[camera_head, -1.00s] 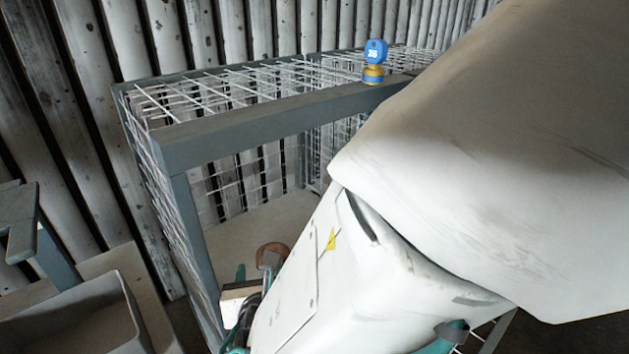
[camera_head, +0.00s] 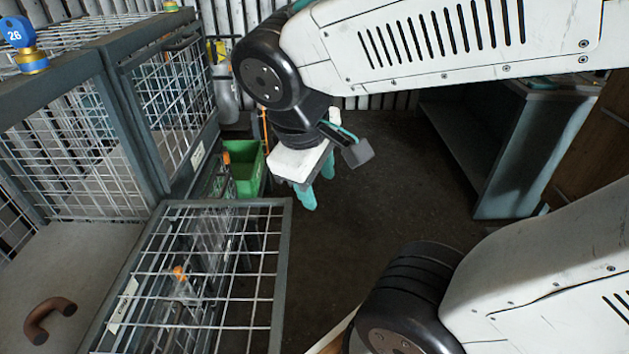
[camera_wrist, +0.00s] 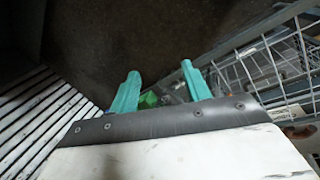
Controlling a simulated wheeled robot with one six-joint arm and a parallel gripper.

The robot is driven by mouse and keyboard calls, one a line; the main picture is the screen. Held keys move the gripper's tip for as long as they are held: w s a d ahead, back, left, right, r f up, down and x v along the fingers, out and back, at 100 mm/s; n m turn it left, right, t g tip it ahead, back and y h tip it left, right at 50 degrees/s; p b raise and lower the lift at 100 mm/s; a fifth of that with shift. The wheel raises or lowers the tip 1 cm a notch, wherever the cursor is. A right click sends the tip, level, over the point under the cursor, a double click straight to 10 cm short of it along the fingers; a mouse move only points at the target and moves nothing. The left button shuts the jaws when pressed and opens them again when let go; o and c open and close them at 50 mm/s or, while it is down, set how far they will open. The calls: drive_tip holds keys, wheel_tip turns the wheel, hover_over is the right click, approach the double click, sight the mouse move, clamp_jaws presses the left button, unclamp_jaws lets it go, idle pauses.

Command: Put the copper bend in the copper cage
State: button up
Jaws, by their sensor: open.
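The copper bend (camera_head: 48,318), a brown U-shaped pipe piece, lies on the pale floor of a grey-framed mesh cage (camera_head: 70,95), at the lower left of the head view. A mesh door (camera_head: 282,255) of this cage stands open. My gripper (camera_head: 318,190), with teal fingers, is outside the cage to the right of the door, above the dark floor. It is open and empty, well apart from the bend. In the wrist view the two fingers (camera_wrist: 160,72) are spread with nothing between them.
A green bin (camera_head: 245,168) stands near the door. A grey cabinet (camera_head: 510,150) is at right. Dark floor (camera_head: 380,160) between is clear.

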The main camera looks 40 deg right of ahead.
drive_tip(key=s+m+y, duration=0.1)
drive_tip(key=m, duration=0.1)
drive_tip(key=s+a+r+m+y, duration=0.1)
drive_tip(key=s+m+y, duration=0.1)
drive_tip(key=shift+s+a+r+t, duration=0.1)
drive_tip(key=shift+a+r+t, duration=0.1)
drive_tip(key=shift+t, duration=0.1)
idle(1.1)
